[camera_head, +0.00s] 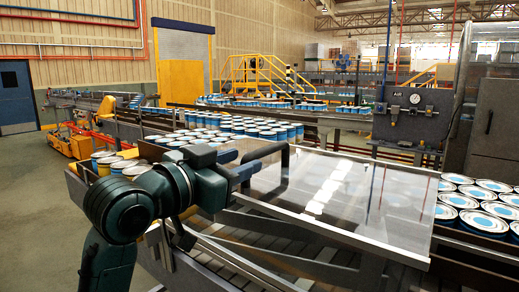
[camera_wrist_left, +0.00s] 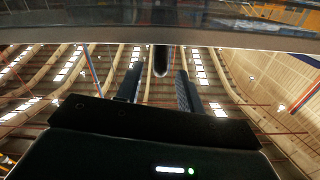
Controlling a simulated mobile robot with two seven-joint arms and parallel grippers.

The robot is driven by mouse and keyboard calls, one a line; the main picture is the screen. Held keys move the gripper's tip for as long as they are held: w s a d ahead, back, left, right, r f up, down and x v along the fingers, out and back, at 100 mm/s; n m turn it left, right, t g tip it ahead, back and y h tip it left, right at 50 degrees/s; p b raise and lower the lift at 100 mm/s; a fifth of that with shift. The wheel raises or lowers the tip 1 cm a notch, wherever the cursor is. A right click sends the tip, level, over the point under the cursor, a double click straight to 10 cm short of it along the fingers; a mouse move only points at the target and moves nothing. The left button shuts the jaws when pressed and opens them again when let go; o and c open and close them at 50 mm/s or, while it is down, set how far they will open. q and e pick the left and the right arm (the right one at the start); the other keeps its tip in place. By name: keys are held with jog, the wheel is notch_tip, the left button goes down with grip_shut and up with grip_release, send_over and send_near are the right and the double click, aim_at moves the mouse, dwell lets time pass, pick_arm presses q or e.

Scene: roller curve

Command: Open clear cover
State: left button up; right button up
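The clear cover (camera_head: 335,190) is a see-through panel with a metal edge, lying at a slant over the roller conveyor in the head view. A black bar handle (camera_head: 270,153) stands at its left side. My left gripper (camera_head: 243,172) is at the handle's near end. In the left wrist view, the two fingers (camera_wrist_left: 158,88) are spread apart. The dark handle end (camera_wrist_left: 161,60) shows between and beyond them, with gaps on both sides. The cover's edge (camera_wrist_left: 240,42) crosses the top of that view. I cannot tell whether a finger touches the handle. My right gripper is not in view.
Blue and white cans (camera_head: 240,127) crowd the conveyor behind the cover. More cans (camera_head: 480,205) stand at the right. A gauge panel (camera_head: 413,112) rises behind the cover's far right. Bare rollers (camera_head: 280,250) lie below the cover's front edge. Open floor is at the left.

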aim_at(252, 157)
pick_arm(q)
jog(key=p+x, duration=0.1)
jog(key=x, duration=0.5)
jog(key=shift+w+d, duration=0.1)
grip_shut()
dwell(0.4)
